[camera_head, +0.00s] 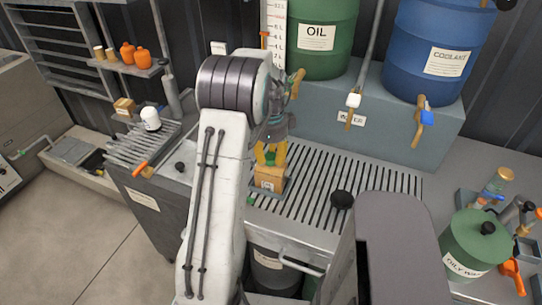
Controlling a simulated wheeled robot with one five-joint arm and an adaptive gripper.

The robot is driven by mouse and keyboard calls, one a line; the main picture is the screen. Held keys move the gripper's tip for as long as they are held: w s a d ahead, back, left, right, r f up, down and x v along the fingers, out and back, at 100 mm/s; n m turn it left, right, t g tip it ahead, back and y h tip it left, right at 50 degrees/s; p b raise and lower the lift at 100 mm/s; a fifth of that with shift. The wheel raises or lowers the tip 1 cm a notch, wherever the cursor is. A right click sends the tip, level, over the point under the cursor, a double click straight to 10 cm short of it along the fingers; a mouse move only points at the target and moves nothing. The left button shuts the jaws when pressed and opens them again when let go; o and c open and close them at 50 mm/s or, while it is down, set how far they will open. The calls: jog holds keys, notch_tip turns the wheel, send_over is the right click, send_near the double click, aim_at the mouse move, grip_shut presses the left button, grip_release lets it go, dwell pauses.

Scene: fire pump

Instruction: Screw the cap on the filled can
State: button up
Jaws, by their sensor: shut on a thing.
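A tan box-shaped can (269,183) with a white label stands on the slotted metal grate (318,185). My gripper (270,154) points down directly over the can, its yellow fingers close to the can's top. It is shut on a small green piece (270,159), which looks like the cap. My arm hides part of the can's left surroundings. I cannot tell whether the cap touches the can's neck or is seated on it.
Green oil drum (322,62) and blue coolant drum (437,82) stand behind on a grey ledge. Taps hang in front of them. An oily-waste bin (474,243) stands at the right. Another tan can (125,107) is at the left.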

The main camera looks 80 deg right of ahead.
dwell(0.4)
jog(key=shift+m, duration=3.3)
jog(key=o, duration=1.6)
jog(key=shift+r+p, duration=1.3)
jog(key=shift+r, duration=0.2)
jog(key=shift+r+p, duration=1.95)
jog(key=shift+r, duration=0.55)
